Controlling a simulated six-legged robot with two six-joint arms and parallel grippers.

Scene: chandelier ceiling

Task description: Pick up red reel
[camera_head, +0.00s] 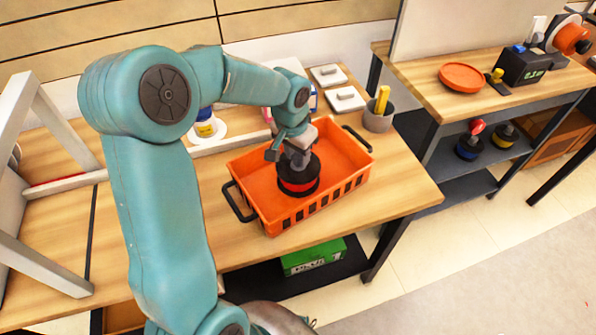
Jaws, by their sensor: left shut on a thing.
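The red reel (298,187), black with a red band around its middle, is at the orange basket (268,215), inside its near part. My left gripper (297,158) points down from above and is shut on the reel's top. The fingertips are partly hidden, and I cannot tell whether the reel touches the basket floor. My right gripper is not in view.
The basket has black handles and stands on a wooden table (390,200). A grey cup (378,118) with a yellow item stands behind it on the right. A second bench (440,100) holds an orange dish (462,77); reels sit on its lower shelf.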

